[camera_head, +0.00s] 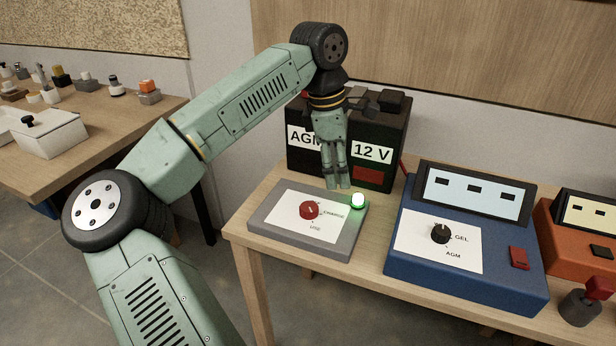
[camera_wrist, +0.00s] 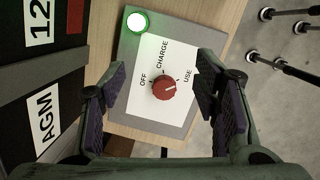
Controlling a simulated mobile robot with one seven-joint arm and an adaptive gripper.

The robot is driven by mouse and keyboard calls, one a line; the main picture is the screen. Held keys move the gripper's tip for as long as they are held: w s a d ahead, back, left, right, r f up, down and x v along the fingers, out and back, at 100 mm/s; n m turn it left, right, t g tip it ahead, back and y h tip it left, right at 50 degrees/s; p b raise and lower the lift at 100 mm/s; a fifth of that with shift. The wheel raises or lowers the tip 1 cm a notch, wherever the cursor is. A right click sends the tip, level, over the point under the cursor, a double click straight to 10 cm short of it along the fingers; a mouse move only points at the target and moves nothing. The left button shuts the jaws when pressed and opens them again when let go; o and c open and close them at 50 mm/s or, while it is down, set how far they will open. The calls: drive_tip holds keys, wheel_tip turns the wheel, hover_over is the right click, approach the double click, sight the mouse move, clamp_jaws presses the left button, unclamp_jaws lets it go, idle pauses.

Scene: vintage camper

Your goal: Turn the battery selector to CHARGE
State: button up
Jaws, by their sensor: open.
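The battery selector is a grey box (camera_head: 267,224) with a white plate and a red round knob (camera_head: 309,210). In the wrist view the knob (camera_wrist: 165,87) sits among the labels OFF, CHARGE and USE. A pale mark on it appears to point toward the USE side, though it is small. A lamp (camera_head: 358,201) at the box's corner glows white-green. My gripper (camera_head: 338,186) points down above the back of the box, near the lamp. In the wrist view its open fingers (camera_wrist: 165,92) frame the knob from both sides, empty and apart from it.
A black AGM 12 V battery (camera_head: 390,135) stands close behind the selector. A blue charger (camera_head: 470,275) with a GEL/AGM dial is to the right, then an orange device (camera_head: 560,240). Another table (camera_head: 130,120) with small parts is at left.

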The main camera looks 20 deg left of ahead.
drive_tip(key=g+y, duration=0.1)
drive_tip(key=y, duration=0.1)
hover_over(309, 207)
drive_tip(key=f, duration=0.1)
drive_tip(key=shift+n, duration=0.3)
wheel_tip(309, 207, down, 10)
drive_tip(key=p, duration=0.3)
drive_tip(key=shift+f, duration=0.15)
drive_tip(key=c, duration=1.2)
